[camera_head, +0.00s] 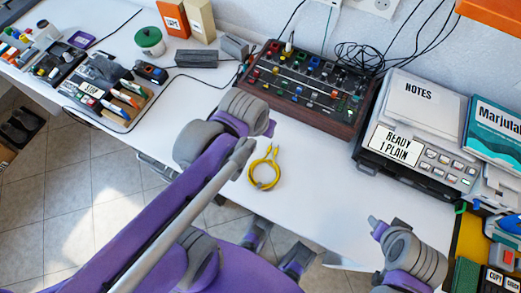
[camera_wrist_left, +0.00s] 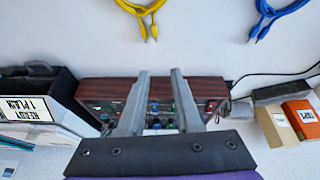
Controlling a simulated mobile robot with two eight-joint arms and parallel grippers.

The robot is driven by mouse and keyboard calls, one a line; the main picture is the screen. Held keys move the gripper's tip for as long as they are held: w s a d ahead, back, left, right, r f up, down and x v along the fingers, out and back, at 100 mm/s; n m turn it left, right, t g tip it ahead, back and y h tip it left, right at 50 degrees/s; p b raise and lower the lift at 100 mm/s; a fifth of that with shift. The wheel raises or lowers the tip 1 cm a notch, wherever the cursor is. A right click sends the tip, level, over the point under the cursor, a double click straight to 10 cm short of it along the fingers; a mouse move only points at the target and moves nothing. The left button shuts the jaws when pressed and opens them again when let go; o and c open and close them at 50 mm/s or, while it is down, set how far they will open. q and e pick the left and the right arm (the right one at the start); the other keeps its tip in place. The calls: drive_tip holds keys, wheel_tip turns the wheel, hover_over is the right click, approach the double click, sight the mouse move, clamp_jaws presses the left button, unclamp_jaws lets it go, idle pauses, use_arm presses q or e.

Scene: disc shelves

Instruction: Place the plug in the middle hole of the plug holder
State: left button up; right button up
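A yellow cable (camera_head: 263,170) with plug ends lies coiled on the white table in the head view, and it also shows at the top of the left wrist view (camera_wrist_left: 143,14). A blue cable (camera_wrist_left: 272,14) lies beside it in the left wrist view. I cannot make out a plug holder with holes for certain. My left gripper (camera_head: 268,128) is above the table, near the wood-sided mixer (camera_head: 345,122). In the left wrist view its two fingers (camera_wrist_left: 160,73) are apart with nothing held. My right gripper (camera_head: 386,226) is low at the right, over the table's front edge; its opening is unclear.
A printer (camera_head: 392,148) with stacked papers stands at the right. Black cables (camera_head: 360,57) tangle behind the mixer. The table's front middle is clear around the yellow cable.

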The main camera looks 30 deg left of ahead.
use_arm(q)
drive_tip(key=s+f, duration=0.1)
drive_tip(key=s+d+f+m, duration=0.1)
drive_tip(key=s, duration=0.1)
drive_tip(key=s+d+f+m, duration=0.1)
drive_tip(key=shift+s+t, duration=0.3)
